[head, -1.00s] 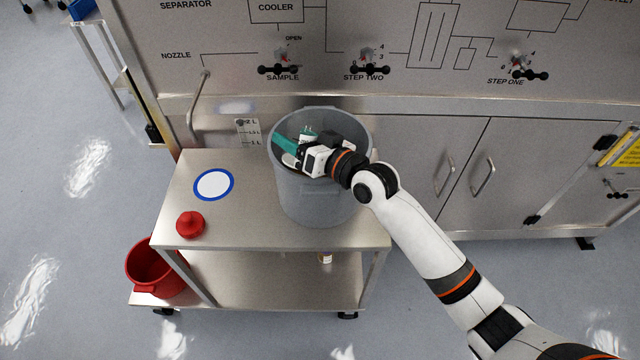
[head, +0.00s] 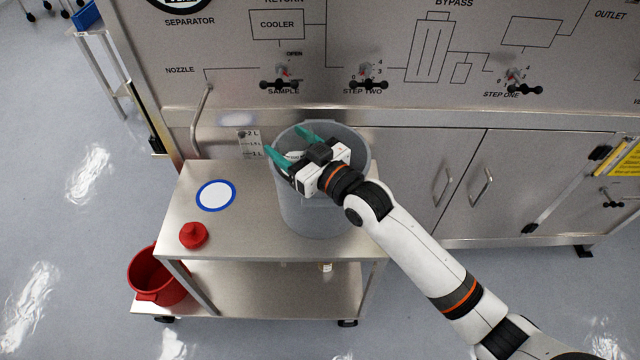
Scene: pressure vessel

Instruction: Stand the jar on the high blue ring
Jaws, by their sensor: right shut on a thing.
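The high blue ring (head: 216,195) surrounds a white disc on the left of the steel cart's top; nothing stands on it. My right gripper (head: 291,147) is at the mouth of the grey bin (head: 320,205). My left gripper is not in view.
A red lid-like piece with a knob (head: 194,235) sits on the cart top (head: 245,225) in front of the ring. A red bucket (head: 157,275) stands on the lower shelf at left. A steel panel with valves (head: 365,75) rises behind. The bin's tall rim lies between gripper and ring.

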